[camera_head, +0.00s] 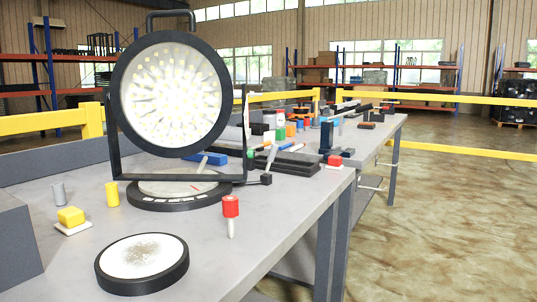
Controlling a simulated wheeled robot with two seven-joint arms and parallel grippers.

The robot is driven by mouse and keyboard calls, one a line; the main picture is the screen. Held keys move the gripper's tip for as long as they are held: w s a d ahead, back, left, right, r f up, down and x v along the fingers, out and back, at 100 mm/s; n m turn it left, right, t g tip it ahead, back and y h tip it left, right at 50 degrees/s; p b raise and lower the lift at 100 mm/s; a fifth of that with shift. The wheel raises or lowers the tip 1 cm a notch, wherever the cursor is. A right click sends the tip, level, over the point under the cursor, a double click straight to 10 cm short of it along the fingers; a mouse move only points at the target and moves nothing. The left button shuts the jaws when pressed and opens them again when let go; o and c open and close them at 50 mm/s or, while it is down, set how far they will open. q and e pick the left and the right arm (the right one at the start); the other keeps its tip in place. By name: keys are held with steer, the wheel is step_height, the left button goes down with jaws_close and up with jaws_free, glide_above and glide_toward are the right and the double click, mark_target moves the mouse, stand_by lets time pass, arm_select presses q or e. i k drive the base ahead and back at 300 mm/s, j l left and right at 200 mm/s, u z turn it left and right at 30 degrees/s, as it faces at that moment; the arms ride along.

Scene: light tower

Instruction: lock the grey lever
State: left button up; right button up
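The light tower's round lamp (170,95) faces me, its disc full of bright LEDs. A black U-shaped bracket (118,150) carries it, above a round black base (180,202). A short grey lever (271,158) stands tilted at the right side of the bracket, just above a small black block (266,179). It looks like the grey lever of the task, but at this size I cannot tell whether it is locked. Neither of my grippers is in view.
A red-capped pin (231,207) stands right of the base. A black-rimmed white disc (142,262) lies in front. Yellow and grey cylinders (112,194) (58,193) and a yellow block (71,216) are at left. Clutter covers the far table; the near table's right front is clear.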

mark_target(273, 153)
steer(key=i+l+z, duration=0.1)
steer(key=l, duration=0.3)
steer(key=i+l+z, duration=0.1)
steer(key=l, duration=0.3)
steer(key=i+l, duration=0.2)
steer(key=l, duration=0.2)
steer(key=i+l+z, duration=0.15)
steer(key=l, duration=0.2)
steer(key=i+l+z, duration=0.1)
steer(key=l, duration=0.3)
steer(key=i, duration=0.1)
